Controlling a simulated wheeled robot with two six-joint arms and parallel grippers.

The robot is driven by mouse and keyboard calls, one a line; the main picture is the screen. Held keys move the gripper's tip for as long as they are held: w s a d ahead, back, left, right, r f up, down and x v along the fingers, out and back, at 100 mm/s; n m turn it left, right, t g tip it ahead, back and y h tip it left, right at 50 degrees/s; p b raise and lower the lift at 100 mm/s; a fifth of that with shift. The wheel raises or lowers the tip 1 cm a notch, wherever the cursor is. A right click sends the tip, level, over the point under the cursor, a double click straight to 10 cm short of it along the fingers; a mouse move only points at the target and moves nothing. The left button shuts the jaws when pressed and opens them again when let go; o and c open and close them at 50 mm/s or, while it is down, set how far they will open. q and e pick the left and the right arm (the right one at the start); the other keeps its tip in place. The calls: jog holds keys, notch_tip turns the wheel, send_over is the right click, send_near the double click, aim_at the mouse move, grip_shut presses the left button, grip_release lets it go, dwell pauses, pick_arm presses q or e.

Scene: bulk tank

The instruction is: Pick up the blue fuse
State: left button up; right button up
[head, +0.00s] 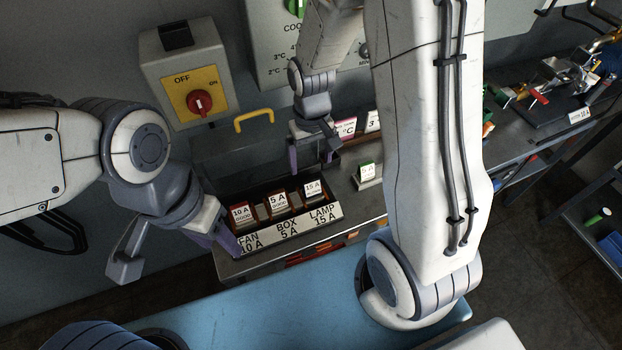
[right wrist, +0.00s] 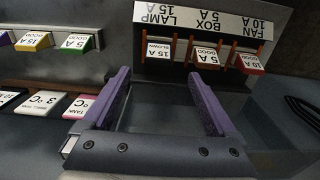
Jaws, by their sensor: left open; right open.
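No fuse reads as clearly blue in these views. The black fuse box (head: 328,215) holds a 10 A fuse (head: 241,214), a 5 A fuse (head: 278,203) and a 15 A fuse (head: 311,189) marked blown. A green-edged 5 A fuse (head: 368,174) stands on the bench right of the box; it also shows in the right wrist view (right wrist: 75,43), beside a yellow 15 A fuse (right wrist: 34,41) and a purple-blue piece (right wrist: 5,38) cut by the frame edge. My right gripper (head: 312,160) is open and empty behind the box. My left gripper (head: 225,240) is open at the box's left end.
White cards (right wrist: 40,102) stand on the bench near the right gripper. A yellow handle (head: 254,120) and an OFF/ON switch box (head: 188,75) with a red knob are at the back. A blue surface (head: 250,310) lies in front. My right arm hides part of the bench.

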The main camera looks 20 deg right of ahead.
aim_at(312, 183)
jog(key=f, duration=0.5)
jog(key=shift+d+f, duration=0.2)
jog(key=shift+d, duration=0.05)
notch_tip(312, 183, down, 5)
jog(key=shift+a+f, duration=0.1)
jog(key=c, duration=1.5)
jog(key=shift+o, duration=0.2)
jog(key=shift+w, duration=0.1)
